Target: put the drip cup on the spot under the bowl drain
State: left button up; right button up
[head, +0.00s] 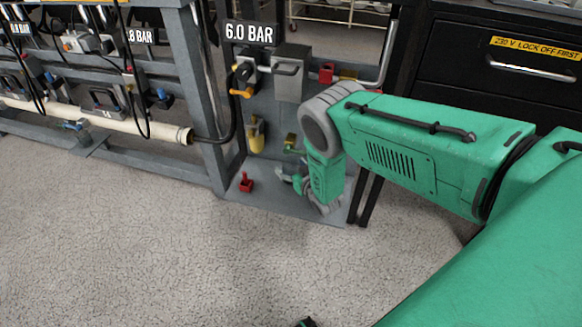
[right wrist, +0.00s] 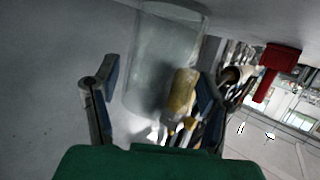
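A clear cup (right wrist: 165,45) shows between the two fingers of my right gripper (right wrist: 155,95) in the right wrist view. That view looks upside down, with the cup's base towards the grey plate at the top. The fingers are spread on either side of the cup, with a gap at the left finger. In the head view the right gripper (head: 291,181) is low over the grey base plate (head: 268,206), and I cannot make out the cup there. A yellow bowl (head: 257,135) hangs on the panel, up and left of the gripper. The spot is not clearly seen.
A red post (head: 246,183) stands on the plate left of my gripper; it shows in the right wrist view too (right wrist: 278,65). A grey box (head: 291,75) and pipes are above. A black cabinet (head: 500,60) stands right. The floor in front is clear.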

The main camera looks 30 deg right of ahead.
jog(key=shift+s+a+f, duration=0.25)
jog(key=shift+f, duration=0.25)
jog(key=shift+w+r+p, duration=0.1)
jog(key=shift+r+p, duration=0.25)
jog(key=shift+p, duration=0.25)
jog(key=p+v, duration=0.1)
jog(key=v, duration=0.2)
jog(key=p+v, duration=0.2)
jog(key=v, duration=0.2)
jog(key=p+v, duration=0.1)
jog(key=v, duration=0.2)
jog(key=shift+s+r+p, duration=0.3)
jog(key=shift+r, duration=0.1)
jog(key=shift+s+d+r, duration=0.1)
jog(key=shift+s, duration=0.4)
jog(key=shift+s+g, duration=0.35)
jog(key=shift+g, duration=0.25)
jog(key=s+a+r+g, duration=0.2)
jog(key=s+g, duration=0.2)
jog(key=s, duration=0.5)
jog(key=s+a+r+n+g, duration=0.1)
jog(key=s+a+r+g, duration=0.2)
jog(key=s, duration=0.6)
jog(key=s+a+r+g+y, duration=0.1)
jog(key=s+a+r+g, duration=0.2)
jog(key=s+g, duration=0.3)
jog(key=s, duration=0.3)
jog(key=shift+s+r, duration=0.1)
